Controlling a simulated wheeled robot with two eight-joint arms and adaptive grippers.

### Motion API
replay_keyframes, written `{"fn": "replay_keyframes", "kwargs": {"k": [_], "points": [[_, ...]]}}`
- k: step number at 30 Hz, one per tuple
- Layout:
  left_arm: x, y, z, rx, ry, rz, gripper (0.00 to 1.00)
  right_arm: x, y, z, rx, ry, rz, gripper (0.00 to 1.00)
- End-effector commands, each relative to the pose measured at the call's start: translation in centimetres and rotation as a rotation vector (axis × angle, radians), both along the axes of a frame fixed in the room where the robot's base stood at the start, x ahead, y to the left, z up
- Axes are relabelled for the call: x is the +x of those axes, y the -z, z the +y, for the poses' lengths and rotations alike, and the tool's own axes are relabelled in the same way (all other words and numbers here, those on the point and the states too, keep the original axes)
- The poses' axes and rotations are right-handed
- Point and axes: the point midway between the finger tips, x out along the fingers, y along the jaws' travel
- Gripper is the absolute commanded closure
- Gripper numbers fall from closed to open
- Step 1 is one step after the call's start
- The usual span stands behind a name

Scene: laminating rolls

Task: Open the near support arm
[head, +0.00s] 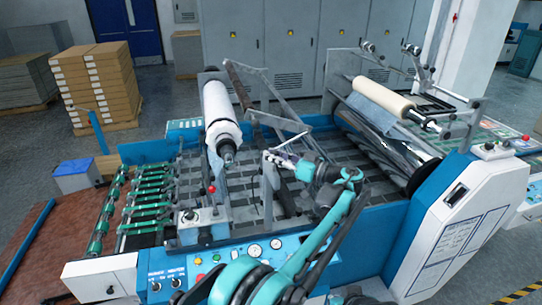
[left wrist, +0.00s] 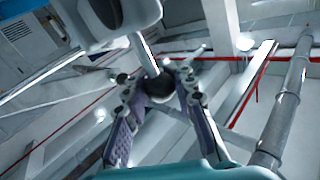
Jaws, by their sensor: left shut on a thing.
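The near support arm (head: 268,186) looks like a grey bar standing upright from the machine bed, just right of the white film roll's (head: 219,108) near end. My left gripper (head: 276,157) is at the top of this bar, reaching in from the right. In the left wrist view my left gripper (left wrist: 159,88) has its two fingers on either side of a dark round knob (left wrist: 159,86) at the end of a pale rod (left wrist: 143,52). It is shut on this knob. The bar's foot is partly hidden in the head view. My right gripper is not in view.
A cream roll (head: 383,97) sits at the machine's right. Green rollers (head: 148,200) and a small red-knobbed post (head: 211,188) stand to the left. The blue front panel (head: 250,252) lies under my arm. Stacked boxes (head: 100,85) are behind on the floor.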

Motion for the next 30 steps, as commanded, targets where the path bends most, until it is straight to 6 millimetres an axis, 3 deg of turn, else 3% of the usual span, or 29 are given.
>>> {"fn": "replay_keyframes", "kwargs": {"k": [6,7,9,10,20,23,30], "points": [[-0.2,0.2,-0.3,-0.002,0.004,0.002,1.00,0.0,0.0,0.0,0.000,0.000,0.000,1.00],[-0.2,0.2,-0.3,-0.002,0.004,0.002,0.74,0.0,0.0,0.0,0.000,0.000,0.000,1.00],[-0.1,0.2,-0.3,-0.002,0.004,0.002,0.56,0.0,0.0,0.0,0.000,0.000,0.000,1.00],[-0.1,0.2,-0.3,-0.002,0.003,0.002,0.54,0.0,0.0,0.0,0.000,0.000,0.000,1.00],[-0.2,0.1,-0.4,-0.001,0.002,0.001,0.54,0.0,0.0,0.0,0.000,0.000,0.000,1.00],[-0.9,0.1,-1.3,-0.001,0.003,0.001,0.54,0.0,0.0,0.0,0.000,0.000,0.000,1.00],[-3.9,0.1,-5.4,-0.001,0.005,0.001,0.54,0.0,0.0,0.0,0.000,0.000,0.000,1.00]]}}
